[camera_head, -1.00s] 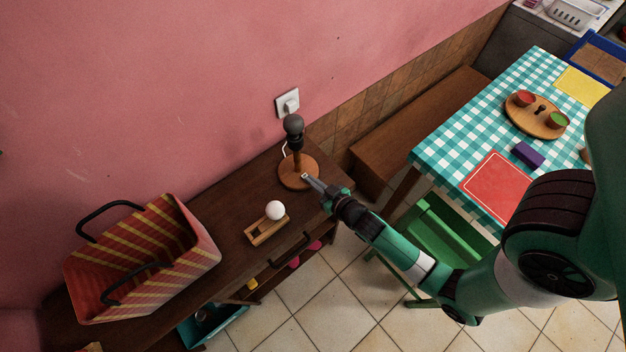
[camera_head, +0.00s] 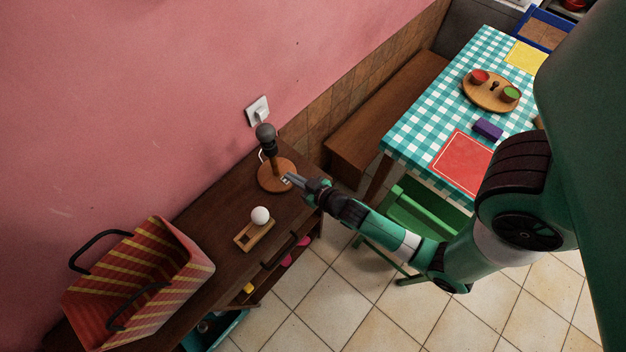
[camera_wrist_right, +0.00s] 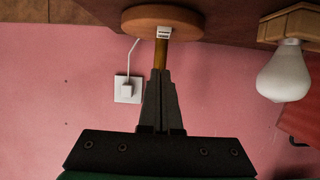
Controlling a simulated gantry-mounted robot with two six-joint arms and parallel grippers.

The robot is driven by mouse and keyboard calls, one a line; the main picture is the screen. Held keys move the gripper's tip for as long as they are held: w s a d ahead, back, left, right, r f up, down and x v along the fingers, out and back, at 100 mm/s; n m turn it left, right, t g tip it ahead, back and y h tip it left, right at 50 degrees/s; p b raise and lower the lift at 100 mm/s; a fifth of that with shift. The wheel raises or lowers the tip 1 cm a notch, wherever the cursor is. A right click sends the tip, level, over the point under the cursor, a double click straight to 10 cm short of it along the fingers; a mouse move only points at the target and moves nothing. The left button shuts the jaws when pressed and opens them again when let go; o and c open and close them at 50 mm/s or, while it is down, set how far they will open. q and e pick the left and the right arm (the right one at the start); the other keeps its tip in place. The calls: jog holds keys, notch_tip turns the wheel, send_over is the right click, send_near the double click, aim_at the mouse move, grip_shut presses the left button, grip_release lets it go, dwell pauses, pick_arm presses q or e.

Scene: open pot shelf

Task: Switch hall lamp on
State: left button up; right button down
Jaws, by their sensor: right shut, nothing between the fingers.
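The lamp stands upright on the dark wooden sideboard, with a round wooden base (camera_head: 268,184), a short stem and a dark grey bulb (camera_head: 265,131) that is not glowing. A small white switch (camera_wrist_right: 163,32) sits on the rim of the base, as the upside-down right wrist view shows. My right gripper (camera_head: 290,179) is shut and empty, its tips at the base's near edge by the switch. In the right wrist view the fingers (camera_wrist_right: 160,72) point at the base; I cannot tell whether they touch. My left gripper is out of view.
A white bulb (camera_head: 260,215) rests in a wooden holder (camera_head: 245,240) on the sideboard (camera_head: 209,213). A striped basket (camera_head: 150,290) stands further left. The lamp's plug sits in the wall socket (camera_head: 257,111). A checkered table (camera_head: 410,135) and green chair (camera_head: 405,215) are right.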

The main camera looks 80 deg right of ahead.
pick_arm(q)
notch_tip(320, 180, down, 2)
jog(key=b, duration=0.4)
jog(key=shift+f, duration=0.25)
pick_arm(e)
jog(key=f+v, duration=0.1)
jog(key=v, duration=0.9)
jog(key=shift+s+f, duration=0.25)
jog(key=shift+s, duration=0.05)
jog(key=shift+a, duration=0.1)
